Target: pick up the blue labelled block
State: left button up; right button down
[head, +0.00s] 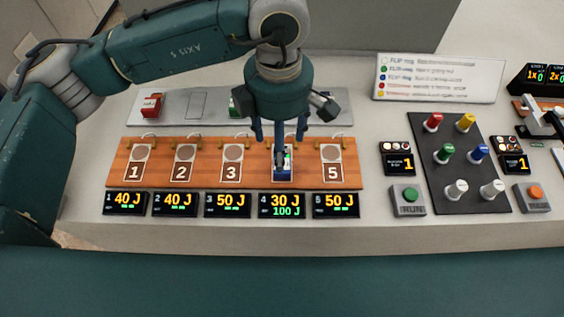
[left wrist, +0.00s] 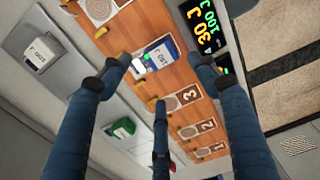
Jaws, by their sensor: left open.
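The blue labelled block (head: 282,176) sits on place 4 of the wooden board (head: 258,175), in the row of numbered places. Its white label and a small green spot show in the left wrist view, where the block (left wrist: 166,55) lies just beyond and between the fingertips. My left gripper (head: 280,140) is above the block, pointing down, with its three fingers spread and nothing held. One finger partly hides the block in the head view. Whether any finger touches it I cannot tell. My right gripper is not in view.
Behind the board, a grey tray (head: 178,107) holds a red block (head: 152,105) and a green block (head: 236,106). Energy displays (head: 228,205) line the board's front. A dark panel with coloured knobs (head: 455,160) and a green button (head: 408,195) stand to the right.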

pick_arm(q)
jog(key=shift+f, duration=0.85)
jog(key=f+p, duration=0.3)
jog(key=f, duration=0.1)
jog(key=shift+s+d, duration=0.25)
jog(key=shift+s, duration=0.1)
jog(key=shift+w+f, duration=0.1)
jog(key=shift+f, duration=0.6)
jog(key=c, duration=1.5)
jog(key=shift+c, duration=0.2)
